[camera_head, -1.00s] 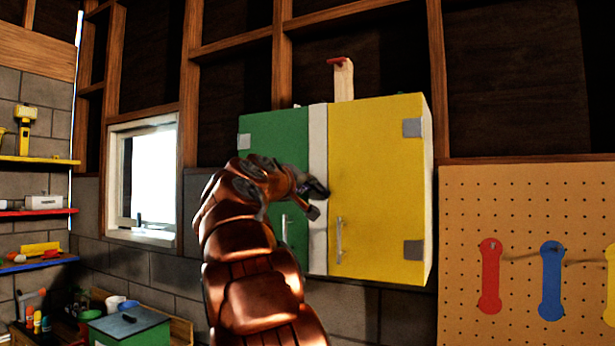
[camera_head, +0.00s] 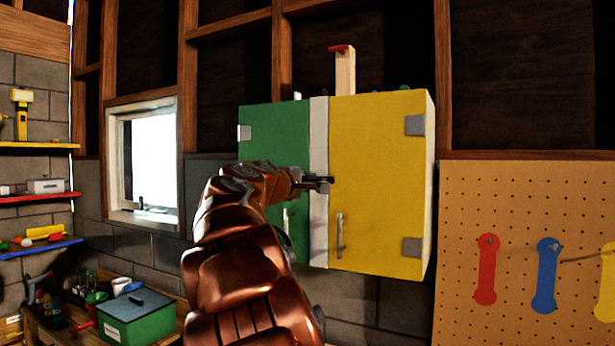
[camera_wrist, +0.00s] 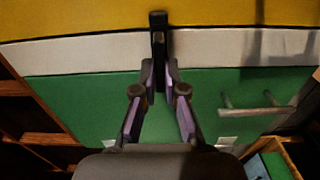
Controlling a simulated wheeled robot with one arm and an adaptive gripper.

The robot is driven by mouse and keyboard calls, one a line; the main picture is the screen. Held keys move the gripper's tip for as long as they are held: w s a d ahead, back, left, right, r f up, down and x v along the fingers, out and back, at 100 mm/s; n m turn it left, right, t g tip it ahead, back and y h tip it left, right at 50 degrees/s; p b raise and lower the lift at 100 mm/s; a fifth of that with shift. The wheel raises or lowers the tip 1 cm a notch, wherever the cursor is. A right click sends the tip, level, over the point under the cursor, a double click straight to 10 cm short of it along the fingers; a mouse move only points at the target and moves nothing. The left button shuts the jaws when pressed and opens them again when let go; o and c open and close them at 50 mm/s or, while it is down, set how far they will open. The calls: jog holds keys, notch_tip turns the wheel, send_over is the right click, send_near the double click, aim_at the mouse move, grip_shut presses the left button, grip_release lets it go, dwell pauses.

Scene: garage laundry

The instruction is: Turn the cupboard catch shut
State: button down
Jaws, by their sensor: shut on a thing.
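The wall cupboard has a green left door (camera_head: 275,135), a white strip (camera_head: 319,130) in the middle and a yellow right door (camera_head: 375,150). Both doors look closed. The dark catch (camera_wrist: 158,35) is a small bar. In the wrist view it runs across the white strip, and its end overlaps the yellow door's edge. My gripper (camera_wrist: 159,72) is shut on the catch's near part. In the head view my gripper (camera_head: 312,183) is at the white strip. The catch looks about level there, though my fingers partly hide it.
Metal handles sit low on the green door (camera_head: 286,220) and the yellow door (camera_head: 340,236). A window (camera_head: 145,160) and shelves are at the left. A green box (camera_head: 135,318) stands below.

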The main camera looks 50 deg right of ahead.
dwell(0.3)
jog(key=c, duration=1.2)
grip_release()
jog(key=shift+c, duration=0.2)
jog(key=v, duration=1.2)
